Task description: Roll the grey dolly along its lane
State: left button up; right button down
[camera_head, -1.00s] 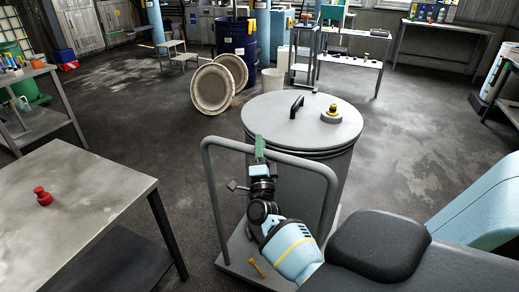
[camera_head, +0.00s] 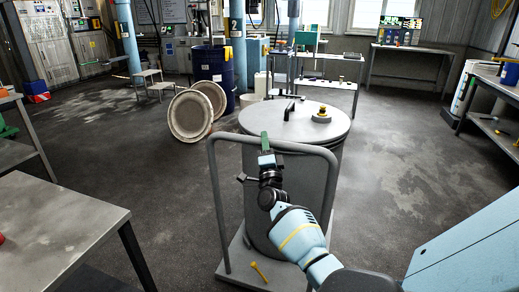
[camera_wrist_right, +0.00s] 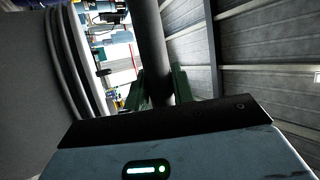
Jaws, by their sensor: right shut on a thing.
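The grey dolly stands upright in the middle of the head view, with its flat base (camera_head: 236,262) low over the floor and its tubular push handle (camera_head: 217,190) on the near side. It carries a big grey lidded drum (camera_head: 290,205). My right gripper (camera_head: 266,143) is shut on the top bar of the handle. In the right wrist view the green fingers (camera_wrist_right: 158,88) sit on both sides of the grey handle bar (camera_wrist_right: 150,40). The drum's side shows at the left there. My left gripper is out of view.
A grey table (camera_head: 50,225) stands close on the left. A bench (camera_head: 495,105) stands at the right. The floor right of the dolly is open.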

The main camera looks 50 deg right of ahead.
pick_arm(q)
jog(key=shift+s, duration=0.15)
pick_arm(e)
jog(key=shift+w+a+f, duration=0.1)
jog(key=shift+a+f, duration=0.05)
jog(key=shift+a, duration=0.6)
jog(key=c, duration=1.5)
grip_release()
jog(key=shift+a+r, duration=0.15)
jog(key=shift+r, duration=0.05)
jog(key=o, duration=0.3)
jog(key=shift+s+a+r, duration=0.2)
jog(key=shift+a+r, duration=0.1)
jog(key=shift+o, duration=0.2)
jog(key=shift+a+r+t, duration=0.1)
jog(key=shift+r+t, duration=0.05)
jog(key=shift+t, duration=0.25)
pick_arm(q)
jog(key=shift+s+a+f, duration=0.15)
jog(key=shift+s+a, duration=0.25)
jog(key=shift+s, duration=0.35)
pick_arm(e)
jog(key=shift+w+d, duration=0.1)
jog(key=shift+d, duration=0.1)
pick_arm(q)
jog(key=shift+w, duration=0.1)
